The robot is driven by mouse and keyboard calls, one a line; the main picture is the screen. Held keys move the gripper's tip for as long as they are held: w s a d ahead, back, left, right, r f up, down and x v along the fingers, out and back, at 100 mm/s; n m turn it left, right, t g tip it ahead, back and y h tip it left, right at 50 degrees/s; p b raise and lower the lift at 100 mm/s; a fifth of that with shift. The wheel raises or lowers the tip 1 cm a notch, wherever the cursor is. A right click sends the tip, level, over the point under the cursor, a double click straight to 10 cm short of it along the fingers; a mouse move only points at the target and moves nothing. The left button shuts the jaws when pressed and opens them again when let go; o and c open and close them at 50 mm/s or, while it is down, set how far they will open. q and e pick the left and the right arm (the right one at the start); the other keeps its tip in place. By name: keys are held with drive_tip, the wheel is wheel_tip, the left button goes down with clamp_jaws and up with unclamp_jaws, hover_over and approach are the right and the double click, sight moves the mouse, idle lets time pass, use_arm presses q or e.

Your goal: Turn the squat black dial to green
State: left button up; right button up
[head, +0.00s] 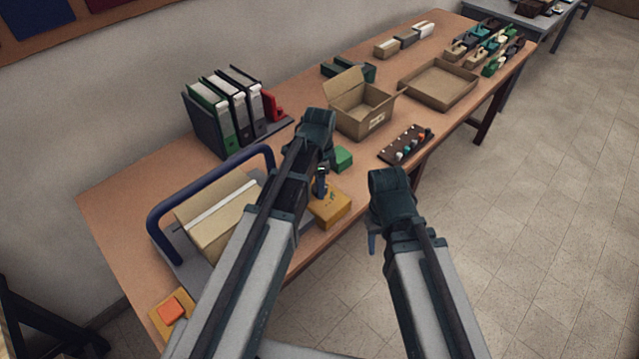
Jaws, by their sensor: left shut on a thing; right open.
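A yellow-orange box (331,208) stands near the table's front edge, with small marks on its top. My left gripper (321,190) points down onto the top of this box and is shut on a small dark thing there, which looks like the squat black dial. The fingers and arm hide most of the dial, so I cannot tell which way it points. A green mark on the box cannot be made out. My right gripper (373,243) is open and empty, off the front edge of the table, to the right of the box.
A green block (343,158) lies just behind the box. A dark board with coloured knobs (405,145), an open carton (362,108) and a shallow tray (438,85) stand further right. A blue-handled trolley with a carton (215,215), binders (225,110) and an orange button (171,310) are left.

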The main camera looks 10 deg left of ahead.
idle(0.4)
use_arm(q)
drive_tip(key=o, duration=1.4)
drive_tip(key=shift+r, duration=0.15)
wheel_tip(320, 180, up, 14)
drive_tip(key=p, duration=1.3)
drive_tip(key=shift+f+p, duration=0.2)
drive_tip(key=shift+p, duration=0.2)
drive_tip(key=shift+s, duration=0.1)
